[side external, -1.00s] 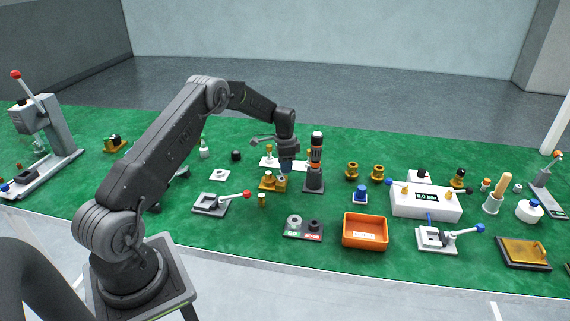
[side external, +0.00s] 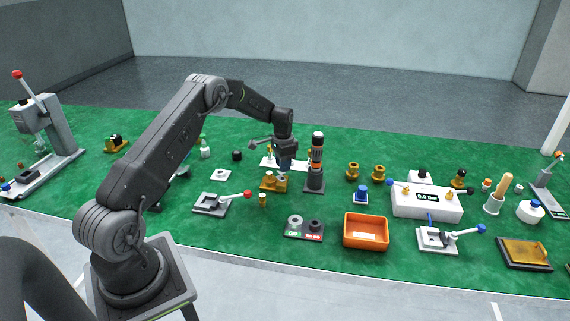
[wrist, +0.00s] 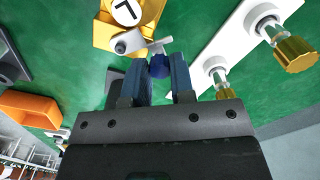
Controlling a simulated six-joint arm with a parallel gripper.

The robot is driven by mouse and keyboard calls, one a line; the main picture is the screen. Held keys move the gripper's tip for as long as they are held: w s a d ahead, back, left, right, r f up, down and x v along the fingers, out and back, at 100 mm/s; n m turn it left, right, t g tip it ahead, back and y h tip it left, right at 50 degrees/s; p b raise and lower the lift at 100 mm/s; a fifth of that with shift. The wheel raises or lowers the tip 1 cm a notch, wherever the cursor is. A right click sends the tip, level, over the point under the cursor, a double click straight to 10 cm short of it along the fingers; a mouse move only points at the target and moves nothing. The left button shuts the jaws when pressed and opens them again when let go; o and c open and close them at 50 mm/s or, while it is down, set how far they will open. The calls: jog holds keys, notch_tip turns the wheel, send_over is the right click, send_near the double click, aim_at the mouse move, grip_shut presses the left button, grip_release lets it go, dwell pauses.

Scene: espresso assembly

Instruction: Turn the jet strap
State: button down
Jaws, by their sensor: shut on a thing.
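In the wrist view, a small pale metal strap (wrist: 150,47) lies over the edge of a gold block (wrist: 112,38); it looks to be the jet strap. A dark blue knob (wrist: 160,68) sits at its near end. My gripper (wrist: 161,75) has its two blue fingers on either side of the knob and is shut on it. The block carries a white round dial and a silver screw head. In the side view, my gripper (side external: 284,172) points down at the gold block (side external: 268,184); the strap is too small to make out there.
A white plate (wrist: 225,50) with brass-knobbed posts stands close to the right in the wrist view. A dark stand with an orange band (side external: 316,165) is just right of my gripper in the side view. An orange bin (side external: 366,231) is nearer the front.

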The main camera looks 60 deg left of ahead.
jog(key=n, duration=0.2)
jog(key=s+n, duration=0.1)
jog(key=n, duration=0.1)
jog(key=s+n, duration=0.1)
jog(key=n, duration=0.1)
jog(key=shift+a, duration=0.4)
dwell(0.3)
jog(key=c, duration=1)
grip_release()
jog(key=shift+r, duration=0.1)
notch_tip(320, 180, up, 14)
jog(key=shift+f, duration=0.15)
